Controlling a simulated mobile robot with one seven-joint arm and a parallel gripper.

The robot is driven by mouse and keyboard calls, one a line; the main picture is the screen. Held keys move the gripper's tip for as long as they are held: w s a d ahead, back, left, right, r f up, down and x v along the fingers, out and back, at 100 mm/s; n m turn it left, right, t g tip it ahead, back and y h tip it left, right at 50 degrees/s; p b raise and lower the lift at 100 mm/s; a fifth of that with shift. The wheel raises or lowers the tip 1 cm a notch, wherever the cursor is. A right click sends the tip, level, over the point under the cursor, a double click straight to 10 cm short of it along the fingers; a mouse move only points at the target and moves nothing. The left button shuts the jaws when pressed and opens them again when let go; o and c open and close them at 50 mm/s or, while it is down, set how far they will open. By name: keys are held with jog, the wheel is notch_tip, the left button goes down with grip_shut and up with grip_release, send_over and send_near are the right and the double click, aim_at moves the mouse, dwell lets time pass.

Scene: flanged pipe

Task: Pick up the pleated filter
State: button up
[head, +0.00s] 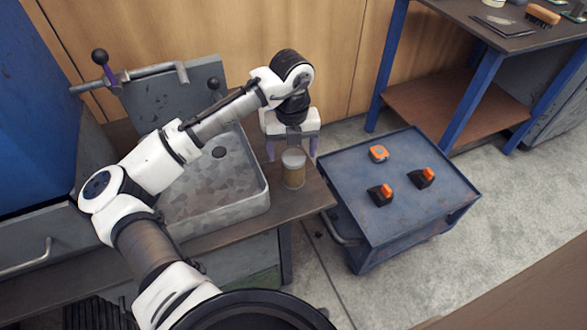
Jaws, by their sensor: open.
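The pleated filter (293,172) is a small upright cylinder with a tan body and a pale grey top. It stands on the brown bench top, just right of the metal tray. My gripper (292,153) points down from above, with its two purple-tinted fingers apart. One finger shows to the left of the filter's top and the other to the right. I cannot tell whether either finger touches it. The filter's far side is hidden.
A blue cart (440,205) stands to the right with orange-and-black items. A blue-legged workbench (467,102) is at the back right. The bench's edge is close to the filter.

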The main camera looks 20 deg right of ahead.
aim_at(294, 170)
jog(key=f, duration=0.7)
jog(key=shift+s+f, duration=0.1)
jog(key=shift+s, duration=0.3)
jog(key=shift+c, duration=0.5)
jog(key=c, duration=1)
